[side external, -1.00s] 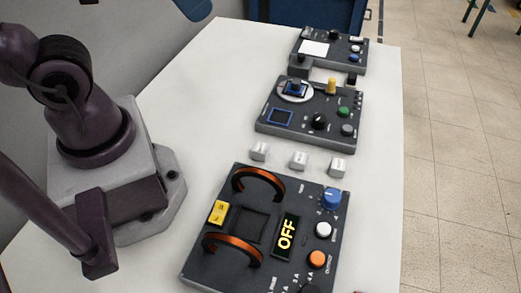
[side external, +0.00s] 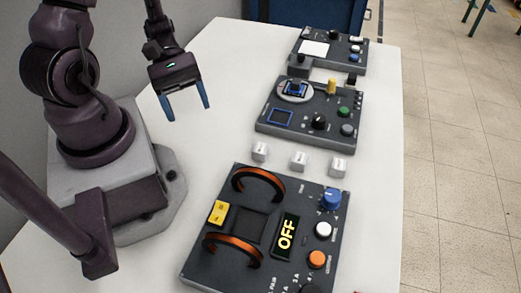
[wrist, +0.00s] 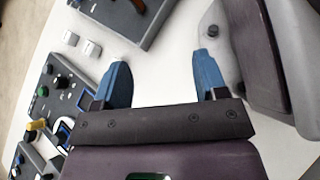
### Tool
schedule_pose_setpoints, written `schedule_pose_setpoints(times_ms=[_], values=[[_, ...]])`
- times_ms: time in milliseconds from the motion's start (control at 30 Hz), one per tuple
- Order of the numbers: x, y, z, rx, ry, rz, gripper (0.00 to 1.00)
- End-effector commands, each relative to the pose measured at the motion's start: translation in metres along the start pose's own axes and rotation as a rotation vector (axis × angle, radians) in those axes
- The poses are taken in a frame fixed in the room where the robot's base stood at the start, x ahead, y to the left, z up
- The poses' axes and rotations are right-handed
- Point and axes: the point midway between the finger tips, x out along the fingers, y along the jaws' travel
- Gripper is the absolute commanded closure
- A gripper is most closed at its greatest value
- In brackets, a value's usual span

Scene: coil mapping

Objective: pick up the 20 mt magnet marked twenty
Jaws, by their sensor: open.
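Three small pale cubes, which look like the magnets, stand in a row on the white table: a left one (side external: 260,152), a middle one (side external: 299,161) and a right one (side external: 338,168). Their markings are too small to read, so I cannot tell which one says twenty. Two cubes (wrist: 70,38) (wrist: 92,48) show at the upper left of the wrist view. My gripper (side external: 188,109) is open and empty, its blue fingers pointing down, above the table to the left of the cubes. Its spread fingers also show in the wrist view (wrist: 162,66).
A dark coil panel (side external: 205,272) with two copper coils and an OFF display lies in front of the cubes. A second panel (side external: 290,132) with knobs lies just behind them, and a third (side external: 350,61) farther back. The table (side external: 225,90) is bare under my gripper.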

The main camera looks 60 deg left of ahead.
Motion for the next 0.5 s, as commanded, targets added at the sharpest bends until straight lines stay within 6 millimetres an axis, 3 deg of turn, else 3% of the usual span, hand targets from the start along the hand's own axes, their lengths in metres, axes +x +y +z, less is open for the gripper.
schedule_pose_setpoints(times_ms=[100, 300, 500], values=[[0.018, -0.006, -0.02, -0.232, -0.128, 0.181, 0.34], [0.037, -0.006, -0.056, -0.522, -0.222, 0.477, 0.34], [0.029, 0.011, -0.081, -0.58, -0.173, 0.676, 0.34]])
